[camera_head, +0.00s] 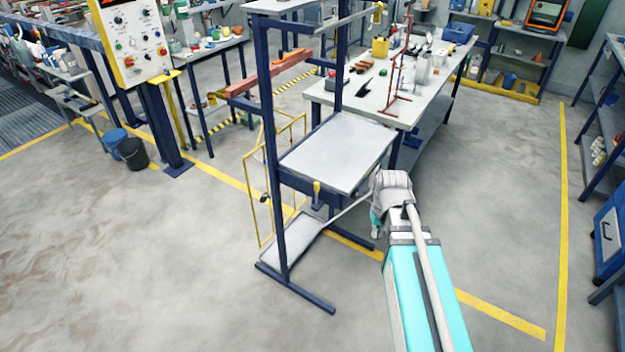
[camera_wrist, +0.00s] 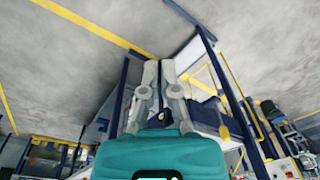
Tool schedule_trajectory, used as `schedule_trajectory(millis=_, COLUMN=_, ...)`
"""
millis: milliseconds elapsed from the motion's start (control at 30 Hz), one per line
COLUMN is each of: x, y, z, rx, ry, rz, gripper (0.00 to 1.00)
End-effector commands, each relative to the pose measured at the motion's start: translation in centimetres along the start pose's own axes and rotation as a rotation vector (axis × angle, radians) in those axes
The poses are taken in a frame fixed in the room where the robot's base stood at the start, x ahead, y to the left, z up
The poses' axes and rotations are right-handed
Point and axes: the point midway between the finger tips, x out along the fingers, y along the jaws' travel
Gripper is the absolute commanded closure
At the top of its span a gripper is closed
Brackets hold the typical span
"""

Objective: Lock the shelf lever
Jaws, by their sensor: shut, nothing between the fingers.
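The shelf rack has a blue frame with a grey middle shelf (camera_head: 338,152). A small yellow lever (camera_head: 317,189) sits on the blue bar under that shelf's front edge and looks roughly upright. I cannot tell whether it is locked. My arm reaches in from the lower right, and its wrist is beside the rack's right side. My gripper is mostly hidden behind the wrist in the head view. In the wrist view my gripper (camera_wrist: 160,68) has its grey fingers together, with nothing between them. A yellow piece (camera_wrist: 225,132) on the blue frame there may be the lever.
A long worktable (camera_head: 400,95) with tools stands behind the rack. A yellow tube frame (camera_head: 252,205) and a lower grey tray (camera_head: 293,243) are at the rack's left and foot. A control panel (camera_head: 133,40) stands further left. The floor in front is clear.

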Motion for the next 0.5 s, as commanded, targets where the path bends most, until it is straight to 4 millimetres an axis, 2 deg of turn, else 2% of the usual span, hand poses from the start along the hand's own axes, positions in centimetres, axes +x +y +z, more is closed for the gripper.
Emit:
schedule_trajectory(millis=33, x=-0.6, y=-0.6, z=-2.1, rx=-0.037, ry=0.011, rz=-0.009, gripper=1.00)
schedule_trajectory(millis=267, x=-2.0, y=-3.9, z=-8.9, rx=-0.223, ry=0.073, rz=-0.045, gripper=1.00)
schedule_trajectory(millis=500, x=-3.5, y=-8.1, z=-15.9, rx=-0.417, ry=0.143, rz=-0.078, gripper=1.00)
